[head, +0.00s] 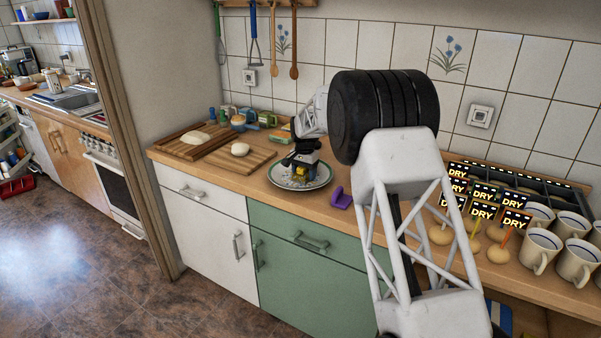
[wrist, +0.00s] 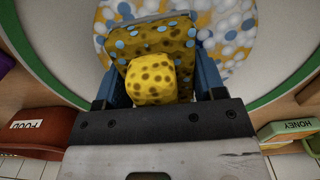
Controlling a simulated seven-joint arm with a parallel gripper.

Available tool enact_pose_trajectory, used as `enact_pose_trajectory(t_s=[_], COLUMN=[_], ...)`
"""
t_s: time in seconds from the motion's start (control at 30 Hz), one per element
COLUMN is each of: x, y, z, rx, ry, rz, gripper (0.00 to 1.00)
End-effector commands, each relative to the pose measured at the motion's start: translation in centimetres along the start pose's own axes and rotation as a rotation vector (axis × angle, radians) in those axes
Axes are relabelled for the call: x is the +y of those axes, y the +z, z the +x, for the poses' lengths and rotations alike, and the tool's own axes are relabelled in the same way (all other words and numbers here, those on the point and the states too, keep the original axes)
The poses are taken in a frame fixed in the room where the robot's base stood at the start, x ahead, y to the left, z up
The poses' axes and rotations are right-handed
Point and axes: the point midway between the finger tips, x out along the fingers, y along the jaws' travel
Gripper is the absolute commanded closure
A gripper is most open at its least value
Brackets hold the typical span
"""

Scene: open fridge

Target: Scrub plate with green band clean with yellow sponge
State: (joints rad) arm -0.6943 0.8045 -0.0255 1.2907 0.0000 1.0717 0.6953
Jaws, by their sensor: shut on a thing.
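The plate with a green band (head: 323,181) lies on the wooden counter. Its white surface and green rim also show in the wrist view (wrist: 72,42), with foam bubbles and yellow-brown patches in the middle. My gripper (head: 299,172) is over the plate, pointing down. In the wrist view my gripper (wrist: 158,84) is shut on the yellow sponge (wrist: 152,82), which has dark spots and some blue and white bubbles on it. The sponge is at the plate's foamy middle; its contact face is hidden. The sponge and gripper cover part of the plate.
Cutting boards (head: 262,158) with dough lie left of the plate. A purple object (head: 341,199) stands close to its right. Small boxes and cans (head: 268,119) stand behind. Several mugs (head: 541,248) and "DRY" signs (head: 483,212) crowd the right end.

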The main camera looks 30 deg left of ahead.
Motion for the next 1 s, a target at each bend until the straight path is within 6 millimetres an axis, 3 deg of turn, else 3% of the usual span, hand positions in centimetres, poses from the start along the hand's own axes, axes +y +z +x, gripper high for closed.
enact_pose_trajectory(t_s=[0.13, 0.63, 0.7, 0.77, 1.0], x=[0.3, -3.4, -3.2, -3.3, -3.2], y=[0.0, 0.0, 0.0, -0.1, 0.0], z=[0.1, 0.1, -0.5, -2.4, -4.2], rx=[0.0, -0.001, 0.0, 0.003, 0.0], ry=[0.0, 0.001, 0.0, -0.003, 0.0], rz=[-0.001, -0.001, 0.0, 0.0, 0.0], gripper=[0.62, 0.62, 0.62, 0.62, 0.62])
